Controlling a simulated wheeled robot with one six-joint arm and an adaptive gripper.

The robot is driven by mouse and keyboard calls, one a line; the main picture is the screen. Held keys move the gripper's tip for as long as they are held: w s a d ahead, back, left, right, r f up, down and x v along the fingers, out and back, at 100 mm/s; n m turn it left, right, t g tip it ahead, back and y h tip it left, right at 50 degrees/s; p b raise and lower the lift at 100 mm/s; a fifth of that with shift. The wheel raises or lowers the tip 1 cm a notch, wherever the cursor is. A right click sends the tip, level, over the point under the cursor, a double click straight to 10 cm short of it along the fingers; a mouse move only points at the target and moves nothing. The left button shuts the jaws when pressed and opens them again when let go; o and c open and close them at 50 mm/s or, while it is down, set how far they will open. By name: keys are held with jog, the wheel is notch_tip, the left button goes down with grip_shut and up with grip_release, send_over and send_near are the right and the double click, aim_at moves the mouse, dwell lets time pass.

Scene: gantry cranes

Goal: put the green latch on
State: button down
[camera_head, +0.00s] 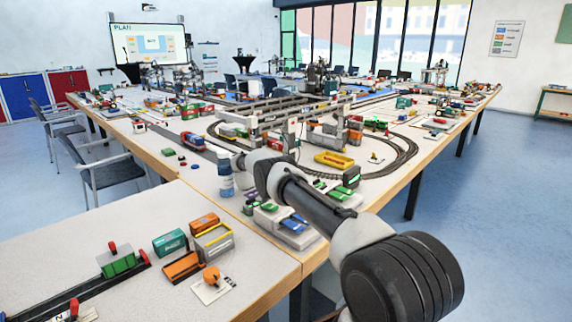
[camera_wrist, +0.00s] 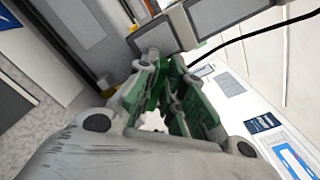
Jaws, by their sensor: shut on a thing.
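My gripper (camera_wrist: 165,74) is shut, its fingers drawn together at the grey beam (camera_wrist: 215,22) in the wrist view. Green parts (camera_wrist: 193,108) show along and between the fingers. I cannot clearly tell the green latch from green on the fingers, and what the tips hold is mostly hidden. In the head view my arm reaches from the lower right to the table, ending near the near side of the grey gantry crane (camera_head: 290,117). Its fingertips are not clear there.
A grey tray with blue and green pieces (camera_head: 295,228) lies beside my arm. A blue and white bottle (camera_head: 225,178) stands left of the arm. An oval track (camera_head: 405,150) and a yellow open wagon (camera_head: 333,160) lie beyond. A black cable (camera_wrist: 255,32) crosses the wrist view.

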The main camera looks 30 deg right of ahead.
aim_at(288, 143)
jog(key=shift+w+a+f+n, duration=0.1)
jog(key=shift+w+f+n, duration=0.15)
jog(key=shift+n, duration=0.5)
jog(key=shift+w+a+f+n, duration=0.1)
jog(key=shift+w+f+n, duration=0.1)
jog(key=shift+n, duration=0.6)
jog(key=shift+w+a+f+n, duration=0.1)
jog(key=shift+w+f+n, duration=0.15)
jog(key=shift+n, duration=0.5)
jog(key=c, duration=1.5)
grip_release()
jog(key=shift+r, duration=0.1)
notch_tip(288, 143, up, 10)
jog(key=shift+f, duration=0.1)
jog(key=shift+c, duration=0.3)
